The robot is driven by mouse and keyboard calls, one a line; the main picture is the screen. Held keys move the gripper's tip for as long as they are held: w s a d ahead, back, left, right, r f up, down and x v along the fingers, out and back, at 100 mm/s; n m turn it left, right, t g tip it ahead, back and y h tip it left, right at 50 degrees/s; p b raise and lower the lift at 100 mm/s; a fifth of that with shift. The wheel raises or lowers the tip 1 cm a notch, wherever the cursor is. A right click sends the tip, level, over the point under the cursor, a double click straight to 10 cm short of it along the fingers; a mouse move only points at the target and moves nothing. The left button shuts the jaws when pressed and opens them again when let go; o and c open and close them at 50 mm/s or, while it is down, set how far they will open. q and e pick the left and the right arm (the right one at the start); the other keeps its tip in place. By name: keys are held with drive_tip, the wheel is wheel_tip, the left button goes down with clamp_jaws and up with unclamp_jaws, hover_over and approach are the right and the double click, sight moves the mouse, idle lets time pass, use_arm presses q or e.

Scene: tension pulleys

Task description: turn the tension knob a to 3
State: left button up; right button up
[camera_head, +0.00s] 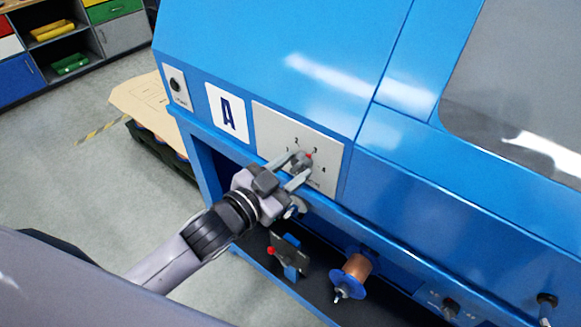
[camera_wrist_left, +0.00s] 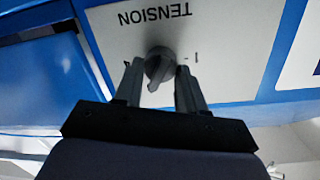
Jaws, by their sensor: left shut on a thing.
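The tension knob (camera_head: 302,160) is a small grey dial on a light plate (camera_head: 330,162) beside the big letter A on the blue machine. The digits 1 to 4 are printed around it. A red mark at its edge lies toward the 3. My left gripper (camera_head: 299,169) is shut on the knob, one finger on each side. In the left wrist view the knob (camera_wrist_left: 160,66) sits between the two finger tips, under the upside-down word TENSION. The fingers and hand partly hide the knob and plate. My right gripper is not in view.
A black switch (camera_head: 176,85) on a small plate is left of the A label (camera_head: 227,112). Below the panel are a copper wire spool (camera_head: 355,268) and a bracket with a red ball (camera_head: 288,252). A pallet with a carton (camera_head: 145,105) stands at the left.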

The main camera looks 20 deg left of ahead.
use_arm(q)
drive_tip(key=o, duration=1.1)
drive_tip(key=shift+c, duration=0.2)
drive_tip(key=shift+s, duration=0.1)
drive_tip(key=shift+s+a, duration=0.2)
drive_tip(key=shift+s, duration=0.15)
drive_tip(key=b+v, duration=0.1)
drive_tip(key=v, duration=0.5)
drive_tip(key=shift+s, duration=0.1)
